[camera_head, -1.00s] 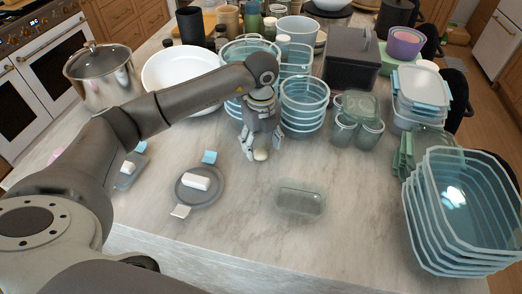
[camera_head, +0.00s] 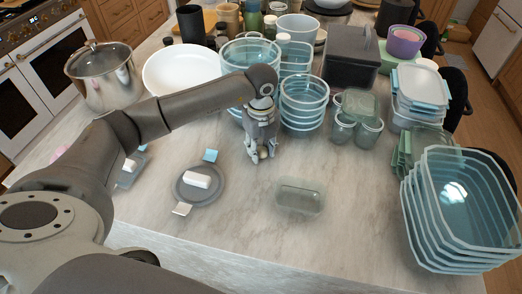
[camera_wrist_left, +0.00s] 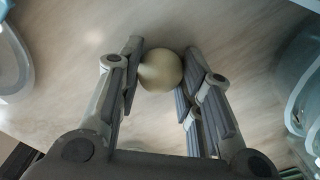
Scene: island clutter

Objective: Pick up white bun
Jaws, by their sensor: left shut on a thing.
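The white bun (camera_wrist_left: 160,71) is a small, round, cream-coloured ball. In the left wrist view it sits between the two fingertips of my left gripper (camera_wrist_left: 163,72), with a finger against each side. In the head view the bun (camera_head: 263,153) shows small between the fingertips of my left gripper (camera_head: 261,155), which points down at the marble counter. The gripper is shut on the bun, close to the counter surface. I cannot tell whether the bun still touches the counter. My right gripper is not in view.
Stacked round glass bowls (camera_head: 304,104) stand just behind the gripper. A grey round lid (camera_head: 201,193) lies to the left, and a small clear glass box (camera_head: 300,196) lies in front to the right. Nested glass trays (camera_head: 459,215) fill the right edge. The counter's front middle is clear.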

